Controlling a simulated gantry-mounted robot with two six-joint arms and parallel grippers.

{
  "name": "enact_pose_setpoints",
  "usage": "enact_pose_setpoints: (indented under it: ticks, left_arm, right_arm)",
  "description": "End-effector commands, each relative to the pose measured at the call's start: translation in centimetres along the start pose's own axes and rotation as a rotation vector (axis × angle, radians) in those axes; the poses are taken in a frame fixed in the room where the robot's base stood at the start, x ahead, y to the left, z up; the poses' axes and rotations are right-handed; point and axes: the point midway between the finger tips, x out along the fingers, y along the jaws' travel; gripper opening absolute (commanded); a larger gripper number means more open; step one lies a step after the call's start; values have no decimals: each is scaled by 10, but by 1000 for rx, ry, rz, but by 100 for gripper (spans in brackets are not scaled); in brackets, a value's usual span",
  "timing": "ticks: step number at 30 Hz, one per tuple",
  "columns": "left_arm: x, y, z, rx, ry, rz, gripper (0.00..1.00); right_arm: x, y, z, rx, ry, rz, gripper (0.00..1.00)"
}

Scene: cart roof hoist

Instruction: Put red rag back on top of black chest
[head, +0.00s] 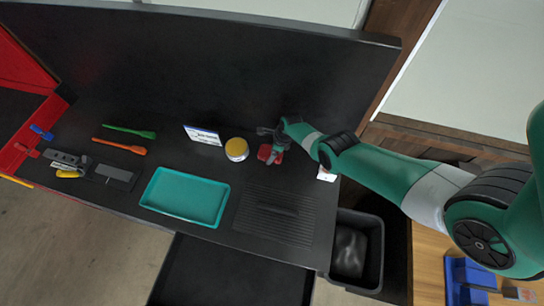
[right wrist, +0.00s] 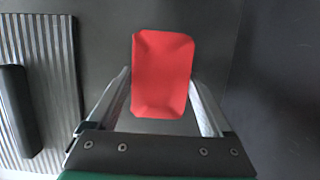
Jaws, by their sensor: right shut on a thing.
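The red rag (head: 265,153) is at the right part of the black chest's top (head: 180,155), in the head view. It looks like a small folded red block. My right gripper (head: 273,151) is shut on it. In the right wrist view the rag (right wrist: 162,73) sits between the two fingers of the right gripper (right wrist: 161,82), with dark surface behind it. I cannot tell whether the rag touches the chest top or is slightly above it. My left gripper is not in view.
A yellow-lidded jar (head: 237,149), a small white card (head: 202,135) and a ribbed panel with a handle (head: 272,212) are near the rag. A teal tray (head: 186,197) and several tools lie left. A black bin (head: 357,250) stands below the chest's right end.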

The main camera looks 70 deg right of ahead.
Motion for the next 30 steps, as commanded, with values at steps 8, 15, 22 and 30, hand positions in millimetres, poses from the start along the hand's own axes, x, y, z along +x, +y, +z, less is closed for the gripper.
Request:
enact_pose_setpoints:
  ticks: [8,15,22,30]
  left_arm:
    - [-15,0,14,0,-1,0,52]
    - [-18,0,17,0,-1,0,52]
    - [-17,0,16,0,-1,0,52]
    - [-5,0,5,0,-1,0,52]
  right_arm:
    - [20,1,-6,0,1,1,0]
    - [24,1,-7,0,1,1,87]
    - [23,0,-7,0,1,0,100]
    - [7,1,-3,0,0,0,100]
